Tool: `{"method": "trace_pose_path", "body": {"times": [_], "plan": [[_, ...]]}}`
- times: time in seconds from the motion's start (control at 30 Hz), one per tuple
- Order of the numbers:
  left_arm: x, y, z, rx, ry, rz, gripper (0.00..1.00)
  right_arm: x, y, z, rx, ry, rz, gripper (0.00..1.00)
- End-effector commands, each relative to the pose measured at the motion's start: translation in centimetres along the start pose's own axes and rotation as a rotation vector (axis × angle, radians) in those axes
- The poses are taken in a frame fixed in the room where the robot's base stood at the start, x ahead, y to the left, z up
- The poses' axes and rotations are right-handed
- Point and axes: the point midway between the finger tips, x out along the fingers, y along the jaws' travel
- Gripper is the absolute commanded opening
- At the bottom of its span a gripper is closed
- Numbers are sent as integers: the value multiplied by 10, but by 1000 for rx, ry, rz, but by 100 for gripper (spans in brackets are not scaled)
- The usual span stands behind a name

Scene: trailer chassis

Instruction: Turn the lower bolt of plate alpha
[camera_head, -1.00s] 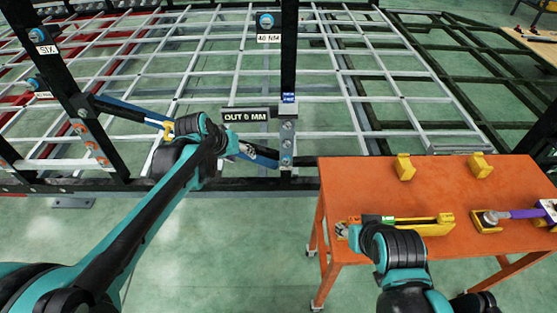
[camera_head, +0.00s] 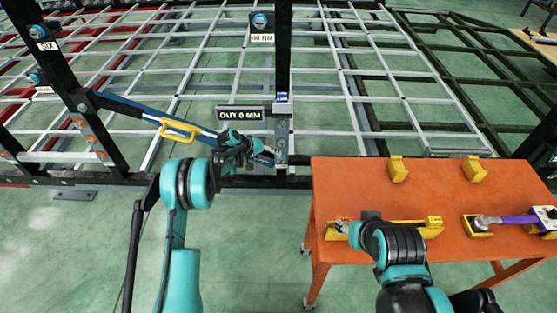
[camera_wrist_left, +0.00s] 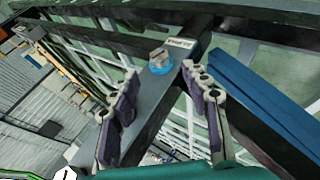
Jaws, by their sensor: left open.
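My left gripper (camera_head: 255,152) is low at the centre post, beside a grey plate (camera_head: 281,128) on that post. In the left wrist view its two fingers (camera_wrist_left: 160,72) are apart with nothing between them. A hex bolt with a blue ring (camera_wrist_left: 158,61) sits on a grey plate just beyond the fingertips, apart from them. A small white label on the plate is too small to read, so I cannot tell the plate's name. My right gripper (camera_head: 346,228) is at a tool in a yellow holder (camera_head: 432,227) on the orange table; its fingers are unclear.
A blue diagonal bar with a yellow handle (camera_head: 178,130) runs down to the post beside my left gripper. An "OUT 0 MM" sign (camera_head: 240,113) hangs just above. The orange table (camera_head: 400,200) stands right, with a purple-handled tool (camera_head: 515,216). Green floor is open at front left.

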Motion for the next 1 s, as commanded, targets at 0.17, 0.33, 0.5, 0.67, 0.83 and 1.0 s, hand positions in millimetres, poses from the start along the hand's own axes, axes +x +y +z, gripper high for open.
{"method": "trace_pose_path", "body": {"times": [0.17, 0.33, 0.5, 0.67, 0.83, 1.0], "plan": [[35, -2, 1, 2, -1, 0, 47, 13, 0, 9, 0, 0, 0, 47], [56, -1, 1, 1, 0, 0, 47, 19, 0, 14, 0, 0, 0, 47], [63, 0, 0, 0, 0, -1, 47, 21, 0, 15, 0, 0, 0, 47], [62, 0, 0, 0, 0, -1, 47, 20, 0, 14, 0, 0, 0, 47], [62, 0, 0, 0, 0, -1, 18, 20, 0, 14, 0, 0, 0, 47], [62, 0, 0, 0, 0, -1, 0, 20, 0, 15, 0, 0, 0, 47]]}}
